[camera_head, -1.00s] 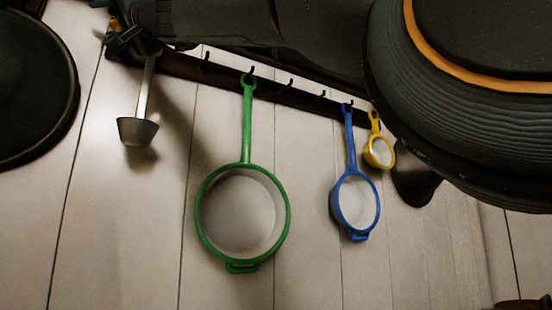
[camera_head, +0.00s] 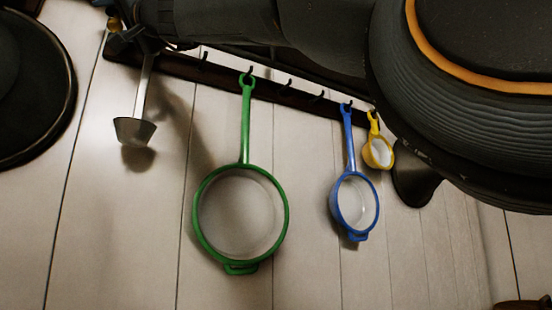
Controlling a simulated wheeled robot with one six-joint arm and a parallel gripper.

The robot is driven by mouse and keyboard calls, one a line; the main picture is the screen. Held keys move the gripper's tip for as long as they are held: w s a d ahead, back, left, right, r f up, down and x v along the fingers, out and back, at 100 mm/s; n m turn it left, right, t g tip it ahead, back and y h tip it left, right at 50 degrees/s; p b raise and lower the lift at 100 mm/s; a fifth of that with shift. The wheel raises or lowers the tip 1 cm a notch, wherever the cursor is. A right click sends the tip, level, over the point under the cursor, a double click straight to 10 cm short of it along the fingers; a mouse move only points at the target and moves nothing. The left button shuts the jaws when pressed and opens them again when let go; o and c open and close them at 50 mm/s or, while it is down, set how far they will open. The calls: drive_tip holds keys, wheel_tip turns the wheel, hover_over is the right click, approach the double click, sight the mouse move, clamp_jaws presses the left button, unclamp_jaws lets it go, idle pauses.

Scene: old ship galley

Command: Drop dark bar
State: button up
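A dark wooden bar (camera_head: 177,69) with several dark hooks runs along the pale plank wall, sloping down to the right. Its right end is hidden behind my arm. My gripper (camera_head: 124,38) is at the bar's left end in the upper left. Its fingers are dark and partly hidden, so I cannot tell whether they are open or shut. A metal ladle (camera_head: 135,130) hangs below the gripper, its handle reaching up to it. I cannot tell if the gripper or a hook holds it.
A green-rimmed strainer (camera_head: 240,215), a blue-rimmed strainer (camera_head: 356,202) and a small yellow one (camera_head: 378,152) hang from the bar's hooks. My arm covers the top and upper right. The wall below is bare.

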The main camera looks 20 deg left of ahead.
sight(120, 20)
drive_tip(key=shift+s+a+f, duration=0.15)
drive_tip(key=shift+a+f, duration=0.05)
drive_tip(key=shift+d+f, duration=0.1)
drive_tip(key=shift+d, duration=0.05)
drive_tip(key=b+v, duration=0.5)
drive_tip(key=shift+d+f, duration=0.2)
drive_tip(key=shift+d, duration=0.15)
drive_tip(key=shift+b+v, duration=0.4)
drive_tip(key=shift+v, duration=0.45)
drive_tip(key=shift+r, duration=0.1)
